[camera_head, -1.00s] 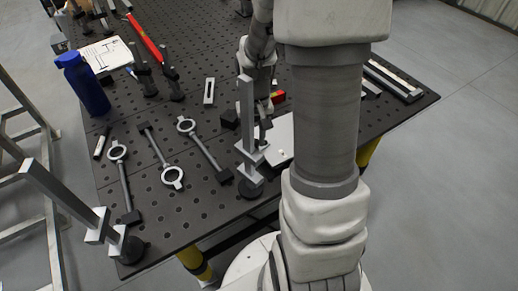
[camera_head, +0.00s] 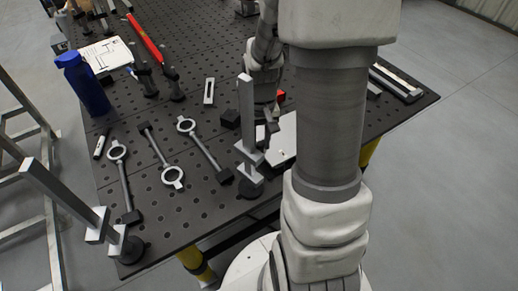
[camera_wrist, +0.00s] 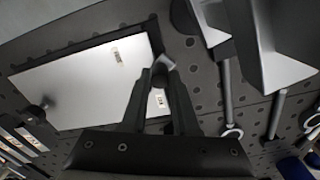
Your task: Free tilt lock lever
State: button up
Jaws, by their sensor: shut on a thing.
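My gripper (camera_wrist: 162,74) is shut on a small grey piece (camera_wrist: 165,62), apparently the tilt lock lever; the fingers hide most of it. The piece is beside the edge of a pale flat plate (camera_wrist: 85,82). In the head view my gripper (camera_head: 270,122) is low over the table, just right of an upright grey bar clamp (camera_head: 246,105). The pale plate (camera_head: 286,140) lies right of it, partly behind my arm. The lever cannot be made out in the head view.
The dark perforated table (camera_head: 205,205) holds several ring-ended rods (camera_head: 205,150), a blue bottle (camera_head: 84,85), a paper sheet (camera_head: 106,54) and a long red tool (camera_head: 146,38). A second bar clamp (camera_head: 65,195) stands at the left corner. Bars (camera_head: 396,80) lie at the right edge.

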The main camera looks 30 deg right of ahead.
jog(key=shift+d, duration=0.15)
jog(key=shift+s+d, duration=0.15)
jog(key=shift+d, duration=0.1)
jog(key=shift+s+d, duration=0.1)
jog(key=shift+d, duration=0.05)
jog(key=shift+s+d, duration=0.15)
dwell(0.4)
jog(key=shift+d, duration=0.1)
jog(key=shift+s+d, duration=0.15)
jog(key=shift+d, duration=0.15)
